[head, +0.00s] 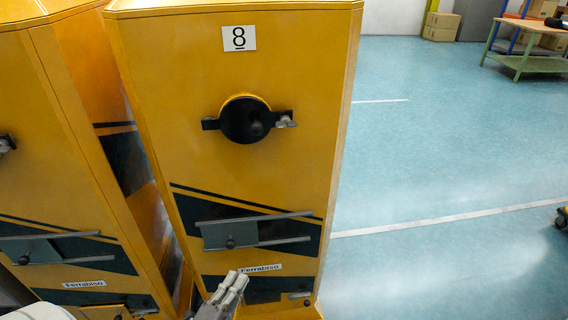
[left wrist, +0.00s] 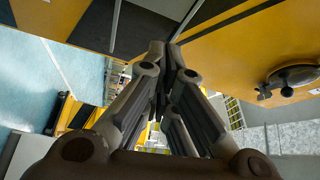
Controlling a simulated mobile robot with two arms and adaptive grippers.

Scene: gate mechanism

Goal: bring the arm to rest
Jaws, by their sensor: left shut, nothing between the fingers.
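My left gripper (head: 236,283) shows at the bottom of the head view, low in front of the yellow cabinet (head: 290,90) marked 8. Its fingers are together and hold nothing. In the left wrist view the shut fingers (left wrist: 166,50) fill the middle, pointing up the picture. The cabinet has a round black knob (head: 245,120) on a bar near its upper middle and a grey sliding plate (head: 230,235) on rails lower down. A round black knob on a yellow face (left wrist: 290,80) shows at the right of the left wrist view. My right gripper is not in view.
A second yellow cabinet (head: 60,130) stands close on the left. Blue floor (head: 440,160) to the right is mostly clear. A green-legged workbench (head: 525,60) and cardboard boxes (head: 441,27) stand at the back right.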

